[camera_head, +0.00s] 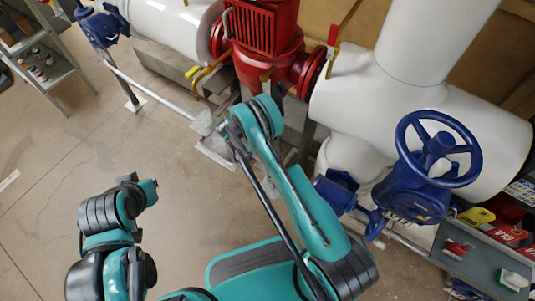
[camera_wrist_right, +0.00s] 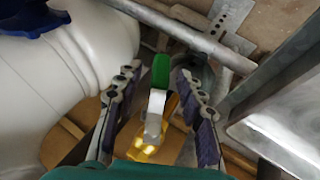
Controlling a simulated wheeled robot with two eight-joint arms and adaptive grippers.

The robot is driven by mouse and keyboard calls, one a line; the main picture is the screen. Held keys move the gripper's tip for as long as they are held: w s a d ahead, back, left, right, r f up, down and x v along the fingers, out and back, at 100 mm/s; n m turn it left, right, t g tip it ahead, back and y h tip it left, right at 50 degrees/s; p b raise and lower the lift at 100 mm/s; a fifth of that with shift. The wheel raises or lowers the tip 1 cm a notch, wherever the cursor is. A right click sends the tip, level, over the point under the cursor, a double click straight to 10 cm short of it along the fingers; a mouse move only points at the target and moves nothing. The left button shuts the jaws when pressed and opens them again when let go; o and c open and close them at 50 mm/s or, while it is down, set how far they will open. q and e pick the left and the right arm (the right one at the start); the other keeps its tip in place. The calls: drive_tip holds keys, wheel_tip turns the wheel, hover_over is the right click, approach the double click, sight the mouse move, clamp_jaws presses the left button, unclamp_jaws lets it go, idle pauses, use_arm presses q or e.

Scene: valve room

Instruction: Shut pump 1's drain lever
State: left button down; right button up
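Pump 1 is probably the red pump (camera_head: 265,35) at the top middle of the head view; I can read no label. In the right wrist view, a small lever with a green end (camera_wrist_right: 161,70) and a pale metal arm (camera_wrist_right: 154,112) lies between my right fingers. Yellow fittings (camera_wrist_right: 145,150) show below it. I take this for the drain lever. My right gripper (camera_wrist_right: 157,82) is open, with a finger on each side and visible gaps to the lever. In the head view the right arm hides its own gripper. My left arm (camera_head: 105,215) is at lower left; its fingers cannot be made out.
White pipes (camera_head: 385,105) flank the pump. A blue handwheel valve (camera_head: 438,150) stands right of my right arm. A red-handled lever (camera_head: 332,38) sits on the pipe beside the pump. A tool cart (camera_head: 485,245) is at right.

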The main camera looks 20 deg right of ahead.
drive_tip(key=shift+x, duration=0.75)
clamp_jaws()
drive_tip(key=shift+s+d+r+n+g+h, duration=0.15)
drive_tip(key=shift+s+d+r+g+h, duration=0.1)
drive_tip(key=shift+g+h, duration=0.25)
drive_tip(key=shift+s+d+r+n+g+h, duration=0.15)
drive_tip(key=shift+s+g+h, duration=0.1)
drive_tip(key=shift+g+h, duration=0.25)
unclamp_jaws()
